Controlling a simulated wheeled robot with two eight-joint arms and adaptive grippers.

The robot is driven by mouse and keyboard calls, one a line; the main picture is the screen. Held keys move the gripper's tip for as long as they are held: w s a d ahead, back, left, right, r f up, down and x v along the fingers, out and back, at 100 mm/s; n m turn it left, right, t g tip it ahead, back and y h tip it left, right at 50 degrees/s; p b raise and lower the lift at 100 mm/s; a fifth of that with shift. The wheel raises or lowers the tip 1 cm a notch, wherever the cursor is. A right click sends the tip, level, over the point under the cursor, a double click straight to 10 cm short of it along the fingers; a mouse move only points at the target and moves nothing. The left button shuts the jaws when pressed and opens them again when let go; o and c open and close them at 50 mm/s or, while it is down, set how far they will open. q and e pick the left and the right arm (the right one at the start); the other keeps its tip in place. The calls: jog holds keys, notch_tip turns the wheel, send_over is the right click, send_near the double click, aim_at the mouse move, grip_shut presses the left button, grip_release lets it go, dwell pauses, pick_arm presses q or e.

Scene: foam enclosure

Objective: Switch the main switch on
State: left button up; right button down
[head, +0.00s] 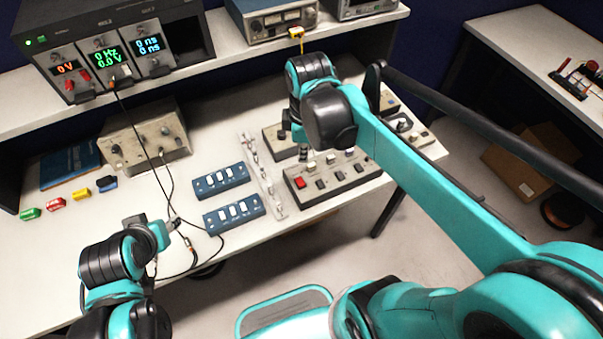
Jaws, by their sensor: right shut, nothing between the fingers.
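I cannot tell which switch is the main one. My right arm reaches over from the right. Its gripper (303,154) points down, shut and empty, above the back left part of this box, partly hidden by my wrist. I cannot tell whether it touches the box. My left gripper (176,224) is low over the bench's front left part, near black cables; its fingers are too small to read.
Two blue switch boxes (220,181) (234,212) and a pale strip (264,178) lie left of the grey box. A knobbed grey box (146,141), coloured blocks (54,204) and cables occupy the left. A shelf (230,52) with instruments runs behind.

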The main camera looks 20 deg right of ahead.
aim_at(302, 185)
jog(key=w+n, duration=0.1)
jog(key=n, duration=0.1)
jog(key=w+n+g, duration=0.1)
jog(key=n, duration=0.1)
jog(key=r+n+g+p, duration=0.1)
jog(key=shift+w+a+n, duration=0.1)
jog(key=shift+w+n, duration=0.3)
jog(key=f+b, duration=0.1)
jog(key=f, duration=0.3)
jog(key=s+f+b, duration=0.1)
jog(key=f+b, duration=0.1)
jog(key=f, duration=0.3)
jog(key=f+b, duration=0.2)
jog(key=f, duration=0.2)
jog(key=shift+s+f, duration=0.35)
jog(key=shift+f, duration=0.1)
